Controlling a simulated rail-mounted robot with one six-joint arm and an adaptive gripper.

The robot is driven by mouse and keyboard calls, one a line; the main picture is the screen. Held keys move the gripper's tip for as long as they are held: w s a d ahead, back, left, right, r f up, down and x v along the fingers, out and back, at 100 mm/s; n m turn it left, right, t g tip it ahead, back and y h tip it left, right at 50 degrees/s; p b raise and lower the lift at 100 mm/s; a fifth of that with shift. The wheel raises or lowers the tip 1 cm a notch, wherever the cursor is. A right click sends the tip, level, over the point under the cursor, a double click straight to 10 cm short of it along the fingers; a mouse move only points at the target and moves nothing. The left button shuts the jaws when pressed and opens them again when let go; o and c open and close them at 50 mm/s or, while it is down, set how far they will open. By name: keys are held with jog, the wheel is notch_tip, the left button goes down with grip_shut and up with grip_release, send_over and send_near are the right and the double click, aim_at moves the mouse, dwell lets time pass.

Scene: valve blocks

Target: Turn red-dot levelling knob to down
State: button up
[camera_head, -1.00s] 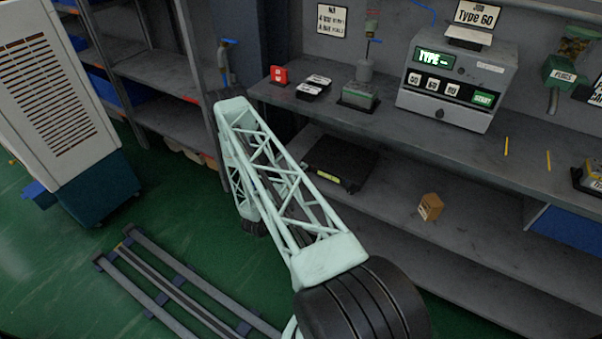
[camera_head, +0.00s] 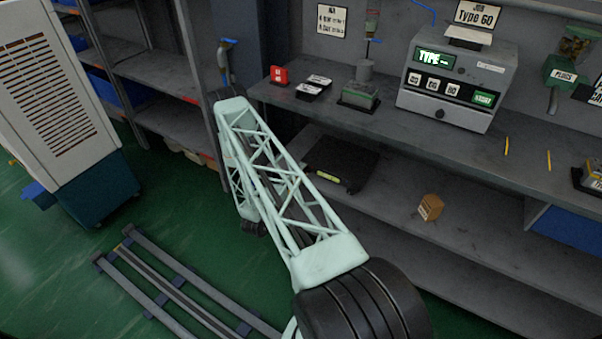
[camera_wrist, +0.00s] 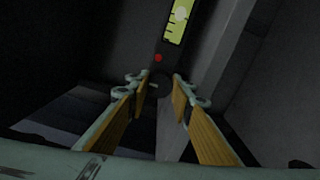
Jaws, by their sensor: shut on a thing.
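The red dot (camera_wrist: 158,57) shows in the wrist view beside a dark round knob (camera_wrist: 160,85), just below a yellow-green level vial (camera_wrist: 179,22). My gripper (camera_wrist: 160,82) has its two padded fingers on either side of this knob, shut on it. The knob is dark and its turn angle is hard to read. In the head view, a black plate (camera_head: 345,160) with a yellow level strip (camera_head: 328,179) rests on the lower shelf.
A small cardboard box (camera_head: 430,207) stands on the lower shelf to the right. The upper shelf (camera_head: 400,128) holds a grey machine (camera_head: 457,80) and a green-topped block (camera_head: 358,96). A shelf post (camera_head: 197,80) stands left of my arm.

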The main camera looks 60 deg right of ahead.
jog(key=shift+s, duration=0.1)
jog(key=o, duration=0.9)
jog(key=shift+c, duration=0.2)
jog(key=shift+a, duration=0.1)
jog(key=a, duration=0.7)
jog(key=shift+s+a, duration=0.15)
jog(key=shift+a, duration=0.25)
